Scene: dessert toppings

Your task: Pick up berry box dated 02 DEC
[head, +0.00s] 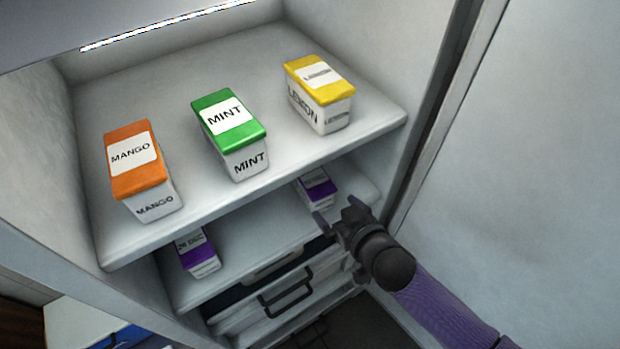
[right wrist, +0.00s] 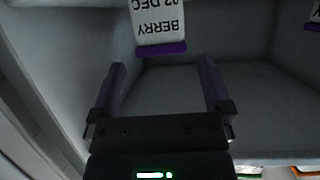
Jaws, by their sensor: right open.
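In the head view a purple-lidded box (head: 318,186) stands on the second shelf, right side, partly under the upper shelf. My right gripper (head: 338,217) is open and empty just in front of it. A second purple-lidded box (head: 197,252), its label reading what looks like 26 DEC, stands at the left of that shelf. My left gripper is not in view.
The upper shelf (head: 270,60) holds an orange mango box (head: 138,188), a green mint box (head: 236,150) and a yellow lemon box (head: 325,112). Its front edge overhangs the purple boxes. Drawers with dark handles (head: 286,292) are below. A cabinet side wall stands close on the right.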

